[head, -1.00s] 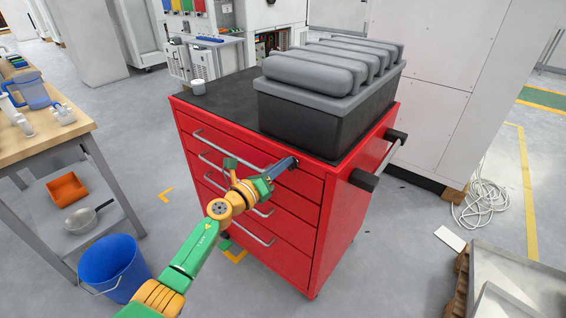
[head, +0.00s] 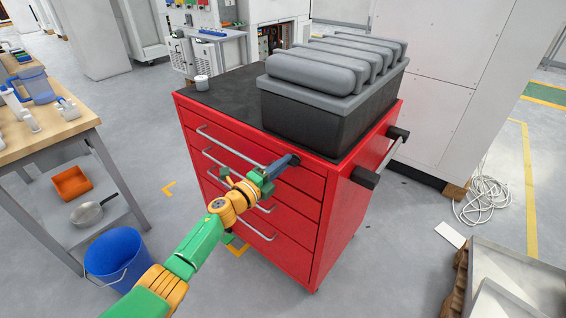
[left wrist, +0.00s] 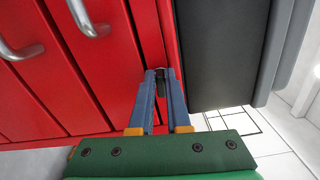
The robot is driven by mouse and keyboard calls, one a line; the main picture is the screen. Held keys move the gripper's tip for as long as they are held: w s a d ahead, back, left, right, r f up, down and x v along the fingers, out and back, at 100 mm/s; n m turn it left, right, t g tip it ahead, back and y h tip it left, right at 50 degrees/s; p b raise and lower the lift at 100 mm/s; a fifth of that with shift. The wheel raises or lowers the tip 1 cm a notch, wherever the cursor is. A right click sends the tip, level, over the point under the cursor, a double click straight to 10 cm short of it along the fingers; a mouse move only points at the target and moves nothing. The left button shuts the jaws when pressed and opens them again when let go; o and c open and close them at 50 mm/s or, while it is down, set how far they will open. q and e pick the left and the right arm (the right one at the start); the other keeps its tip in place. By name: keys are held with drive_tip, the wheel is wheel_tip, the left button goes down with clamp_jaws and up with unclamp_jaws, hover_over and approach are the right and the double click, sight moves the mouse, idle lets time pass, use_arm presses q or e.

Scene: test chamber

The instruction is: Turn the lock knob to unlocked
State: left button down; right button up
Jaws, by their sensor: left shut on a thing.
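The red drawer cabinet (head: 307,210) stands in the middle of the head view. My left gripper (head: 293,160) is at the upper right of its drawer front, just below the dark top. In the left wrist view, the blue fingers of my left gripper (left wrist: 161,75) are shut on the small dark lock knob (left wrist: 161,88) on the red front. Most of the knob is hidden between the fingers, and I cannot read its position. In the head view the fingers hide the knob. My right gripper is not in view.
Metal drawer handles (head: 232,155) jut from the front near my left arm. A black bin with a grey lid (head: 320,100) and a white cup (head: 202,83) stand on top. A workbench (head: 60,130) and a blue bucket (head: 118,262) are at the left.

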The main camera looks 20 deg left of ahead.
use_arm(q)
drive_tip(key=shift+f+n, duration=0.15)
drive_tip(key=shift+n, duration=0.35)
idle(0.3)
drive_tip(key=c, duration=0.9)
unclamp_jaws()
drive_tip(key=p+v, duration=0.2)
drive_tip(key=v, duration=0.5)
drive_tip(key=shift+s, duration=0.1)
